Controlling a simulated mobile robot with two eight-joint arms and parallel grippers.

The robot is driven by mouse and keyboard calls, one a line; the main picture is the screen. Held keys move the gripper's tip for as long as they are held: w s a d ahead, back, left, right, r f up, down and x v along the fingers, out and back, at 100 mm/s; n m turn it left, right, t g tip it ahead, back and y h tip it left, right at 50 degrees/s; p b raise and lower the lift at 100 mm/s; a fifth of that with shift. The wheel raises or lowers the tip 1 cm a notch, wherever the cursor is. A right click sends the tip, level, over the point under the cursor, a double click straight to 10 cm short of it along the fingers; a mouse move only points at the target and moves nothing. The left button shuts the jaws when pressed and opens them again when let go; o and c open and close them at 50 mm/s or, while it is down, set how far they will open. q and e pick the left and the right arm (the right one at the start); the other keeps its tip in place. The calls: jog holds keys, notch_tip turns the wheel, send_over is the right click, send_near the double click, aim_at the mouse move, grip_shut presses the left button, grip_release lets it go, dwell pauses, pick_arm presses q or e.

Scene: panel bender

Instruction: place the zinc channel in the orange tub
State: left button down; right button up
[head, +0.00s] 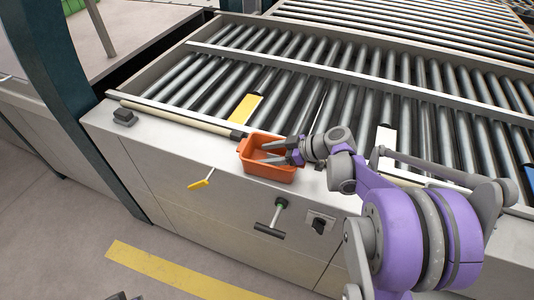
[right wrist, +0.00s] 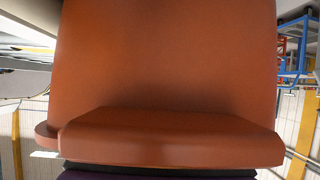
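The orange tub (head: 251,171) stands at the front edge of the machine, beside the roller bed. My right gripper (head: 262,154) reaches over the tub from the right, with its two fingers apart and nothing seen between them. In the right wrist view the tub's orange wall and rim (right wrist: 165,60) fill most of the picture at close range; no fingertips show there. A pale grey-white piece (head: 386,138) lies on the rollers right of my right gripper; I cannot tell for sure whether it is the zinc channel. The tub's inside is partly hidden by the gripper. My left gripper is not seen.
A yellow piece (head: 245,107) lies on the rollers behind the tub, and a blue piece (head: 529,176) shows at the right edge. A T-shaped handle (head: 270,228) and a yellow-gripped lever (head: 201,183) stick out of the front panel. A dark green post (head: 62,100) stands at left.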

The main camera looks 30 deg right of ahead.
jog(key=shift+r, duration=0.3)
jog(key=v, duration=1.2)
jog(key=shift+r, duration=0.3)
dwell(0.9)
